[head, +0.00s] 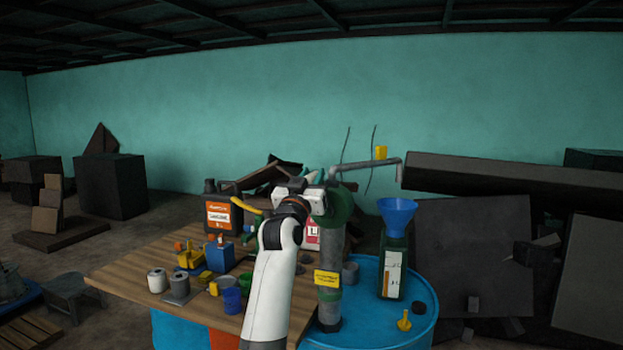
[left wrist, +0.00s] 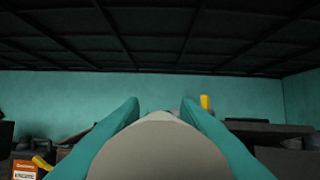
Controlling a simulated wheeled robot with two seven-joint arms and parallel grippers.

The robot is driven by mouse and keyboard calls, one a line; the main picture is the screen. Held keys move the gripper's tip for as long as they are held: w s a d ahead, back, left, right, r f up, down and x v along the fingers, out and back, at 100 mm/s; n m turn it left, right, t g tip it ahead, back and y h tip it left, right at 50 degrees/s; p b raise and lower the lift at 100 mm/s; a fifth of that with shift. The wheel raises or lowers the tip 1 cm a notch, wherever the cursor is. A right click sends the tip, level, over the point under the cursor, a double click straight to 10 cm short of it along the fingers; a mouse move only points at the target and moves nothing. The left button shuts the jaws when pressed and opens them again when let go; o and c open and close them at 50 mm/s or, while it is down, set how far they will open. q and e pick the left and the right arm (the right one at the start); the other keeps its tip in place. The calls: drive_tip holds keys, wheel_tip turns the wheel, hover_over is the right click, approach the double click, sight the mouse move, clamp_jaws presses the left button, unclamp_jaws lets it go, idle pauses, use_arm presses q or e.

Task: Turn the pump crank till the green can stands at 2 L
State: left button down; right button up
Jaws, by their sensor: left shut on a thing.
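The pump (head: 329,270) is a grey and green column standing on the blue drum, with a yellow tag. Its grey spout pipe (head: 365,163) reaches right and bends down above the blue funnel (head: 397,213). The funnel sits in the green can (head: 393,265), which stands upright on the drum; its level is too small to read. My left gripper (head: 305,196) is at the pump's upper left side, shut on the pump crank. In the left wrist view a pale rounded grip of the crank (left wrist: 160,150) fills the space between the fingers. The rest of the crank is hidden.
The wooden table (head: 135,270) left of the pump holds a black canister (head: 222,212), a blue box (head: 220,257), tins and cups. A yellow funnel-shaped piece (head: 404,321) and a dark cap lie on the blue drum (head: 365,325). Dark slabs (head: 475,250) crowd the right.

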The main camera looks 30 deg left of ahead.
use_arm(q)
drive_tip(key=shift+d, duration=0.1)
drive_tip(key=shift+d+r+m+h, duration=0.1)
drive_tip(key=shift+d+m+h, duration=0.25)
drive_tip(key=shift+m, duration=0.35)
drive_tip(key=w+d+f+m+g+h+p, duration=0.1)
drive_tip(key=d+f+m+g+h+p, duration=0.1)
drive_tip(key=m+p, duration=0.5)
drive_tip(key=w+d+f+m+g+h+p, duration=0.1)
drive_tip(key=d+f+m+h+p, duration=0.4)
drive_tip(key=m, duration=0.9)
drive_tip(key=shift+w+d+f+g+p, duration=0.35)
drive_tip(key=shift+d+f+g+p, duration=0.4)
drive_tip(key=shift+d+p, duration=0.9)
drive_tip(key=shift+d+f+h, duration=0.1)
drive_tip(key=shift+d+h, duration=0.1)
drive_tip(key=shift+h, duration=0.05)
drive_tip(key=shift+b, duration=0.3)
drive_tip(key=c, duration=1.1)
unclamp_jaws()
